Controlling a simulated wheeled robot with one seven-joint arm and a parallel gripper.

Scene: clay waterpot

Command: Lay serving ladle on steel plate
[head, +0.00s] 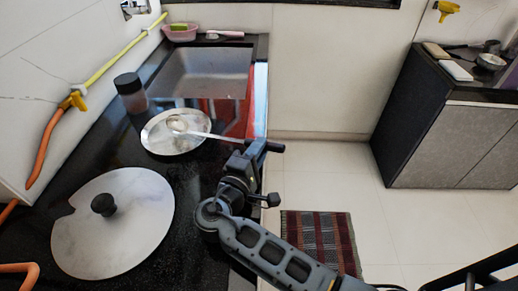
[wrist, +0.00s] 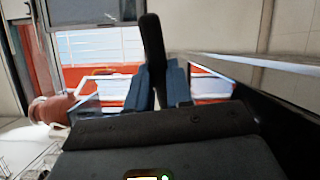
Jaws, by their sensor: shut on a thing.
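The serving ladle has a steel bowl (head: 177,123) and a thin shaft running right toward my gripper (head: 247,150). My gripper is shut on the ladle's dark handle, which stands up between the fingers in the wrist view (wrist: 152,45). The round steel plate (head: 158,142) lies on the black counter. The ladle's bowl appears over the plate's upper middle; I cannot tell if it touches. My gripper is at the counter's right edge, right of the plate. The ladle's bowl is not seen in the wrist view.
A large round lid with a black knob (head: 125,222) lies at the front left. A dark-capped jar (head: 131,95) stands behind the plate. A sink (head: 203,75) is at the back, with a pink basket (head: 180,33) beyond. Open floor is to the right.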

